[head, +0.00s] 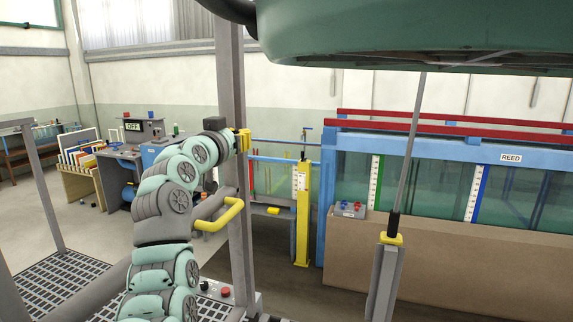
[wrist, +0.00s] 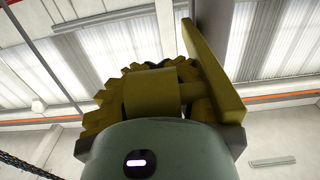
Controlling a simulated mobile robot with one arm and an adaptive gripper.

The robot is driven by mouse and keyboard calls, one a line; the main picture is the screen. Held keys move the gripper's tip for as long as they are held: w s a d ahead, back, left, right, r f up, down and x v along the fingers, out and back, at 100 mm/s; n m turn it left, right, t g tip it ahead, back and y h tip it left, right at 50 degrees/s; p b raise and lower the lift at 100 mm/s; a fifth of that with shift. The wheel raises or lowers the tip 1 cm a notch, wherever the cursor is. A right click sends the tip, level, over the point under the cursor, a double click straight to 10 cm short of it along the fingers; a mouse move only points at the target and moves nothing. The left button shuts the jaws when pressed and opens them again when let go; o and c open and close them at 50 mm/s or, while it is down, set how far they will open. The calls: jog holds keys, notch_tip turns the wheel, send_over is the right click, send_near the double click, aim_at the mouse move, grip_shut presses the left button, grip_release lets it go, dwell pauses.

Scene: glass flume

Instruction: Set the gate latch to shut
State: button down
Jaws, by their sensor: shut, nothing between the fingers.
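My gripper (head: 244,141) is at the end of my raised arm, at the grey upright post (head: 232,95) in the head view. It is shut and holds nothing. Yellow parts show at its tip, and the wrist view shows a ridged yellow piece (wrist: 150,88) and a slanted yellow bar (wrist: 212,62) beyond my pale green housing. I cannot tell which of these belong to my gripper. A bent yellow handle (head: 222,217) sits lower at the same post, partly beside my arm. I cannot make out for certain which part is the gate latch or how it is set.
The glass flume (head: 440,190) with red rails stands behind on the right, with a small control box (head: 350,209) at its end. A yellow post (head: 302,220) stands left of it. A slanted grey pole (head: 386,275) is close by on the right.

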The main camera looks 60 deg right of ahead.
jog(key=shift+b+x, duration=0.95)
jog(key=shift+f, duration=0.15)
jog(key=c, duration=1.7)
grip_release()
jog(key=o, duration=1)
jog(key=shift+a, duration=0.1)
jog(key=v, duration=1.2)
